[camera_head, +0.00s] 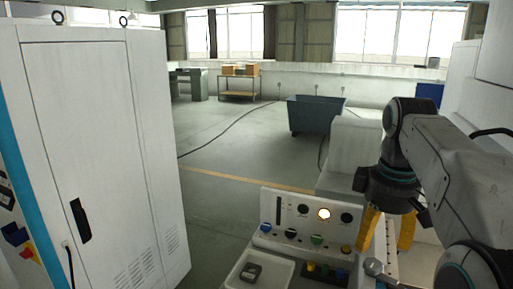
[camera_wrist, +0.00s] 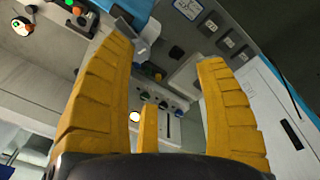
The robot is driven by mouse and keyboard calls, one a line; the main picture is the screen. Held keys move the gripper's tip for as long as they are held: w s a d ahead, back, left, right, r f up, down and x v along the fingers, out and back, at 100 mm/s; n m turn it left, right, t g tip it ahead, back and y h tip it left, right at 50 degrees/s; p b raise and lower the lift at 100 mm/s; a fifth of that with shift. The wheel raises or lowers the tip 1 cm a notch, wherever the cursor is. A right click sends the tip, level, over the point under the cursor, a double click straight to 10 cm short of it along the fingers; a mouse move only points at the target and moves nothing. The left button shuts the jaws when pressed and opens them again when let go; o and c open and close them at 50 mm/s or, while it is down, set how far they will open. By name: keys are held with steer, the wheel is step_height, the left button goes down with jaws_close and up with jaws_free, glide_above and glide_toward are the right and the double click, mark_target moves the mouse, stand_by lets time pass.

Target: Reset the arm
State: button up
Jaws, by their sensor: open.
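My arm reaches in from the right edge of the head view and bends down at the wrist. My gripper (camera_head: 387,244) points downward with its yellow fingers apart, beside the right end of a small control panel (camera_head: 292,212). I cannot tell whether a fingertip touches anything.
A tall white cabinet (camera_head: 105,150) fills the left. A dark blue bin (camera_head: 315,116) and a table (camera_head: 238,85) with boxes stand farther back. Open floor (camera_head: 215,165) lies between.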

steer(key=s+a+f+m+t, duration=0.1)
steer(key=s+a+f+m, duration=0.2)
steer(key=s+f, duration=0.4)
steer(key=s+a+f+m+t+b, duration=0.1)
steer(key=s+a+f+m+t, duration=0.1)
steer(key=s+f, duration=0.5)
steer(key=s+a, duration=0.1)
steer(key=s, duration=0.3)
steer(key=shift+s+f+m+t, duration=0.15)
steer(key=shift+s+m+t, duration=0.15)
steer(key=shift+m, duration=0.1)
